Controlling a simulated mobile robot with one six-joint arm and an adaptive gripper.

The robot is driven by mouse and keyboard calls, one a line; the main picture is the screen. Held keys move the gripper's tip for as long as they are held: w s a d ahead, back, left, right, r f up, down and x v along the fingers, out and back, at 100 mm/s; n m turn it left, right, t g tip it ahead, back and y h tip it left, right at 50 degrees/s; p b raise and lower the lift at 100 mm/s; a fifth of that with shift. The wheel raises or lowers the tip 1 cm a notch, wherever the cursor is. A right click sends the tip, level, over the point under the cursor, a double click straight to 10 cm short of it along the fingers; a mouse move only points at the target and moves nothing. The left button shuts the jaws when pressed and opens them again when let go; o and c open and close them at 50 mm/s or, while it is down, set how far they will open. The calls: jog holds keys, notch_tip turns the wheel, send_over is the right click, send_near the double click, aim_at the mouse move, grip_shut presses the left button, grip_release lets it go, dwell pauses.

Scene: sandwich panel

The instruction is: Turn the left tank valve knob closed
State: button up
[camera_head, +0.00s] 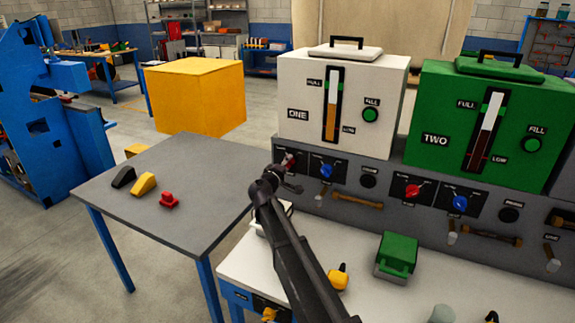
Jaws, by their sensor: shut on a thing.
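The white tank labelled ONE (297,95) stands on the grey panel (385,182) at the left. Below it are a red knob (290,159) at the panel's left end and a blue knob (326,171) to its right. My gripper (290,172) is at the red knob and shut on it. The gripper and wrist partly cover this knob and its plate, so its exact angle cannot be read. The tank's gauge shows an orange column to about mid height.
The green tank labelled TWO (435,115) stands to the right, above another red knob (413,191) and blue knob (460,203). A green box (398,254) and a yellow object (338,278) lie on the white bench (450,285). A grey table (190,160) stands left.

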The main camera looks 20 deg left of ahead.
jog(key=shift+w+n, duration=0.15)
jog(key=shift+n, duration=1.25)
jog(key=o, duration=1.2)
jog(key=shift+c, duration=0.2)
jog(key=shift+s, duration=0.2)
jog(key=s, duration=1.1)
jog(key=shift+s+a, duration=0.35)
jog(key=shift+a, duration=0.1)
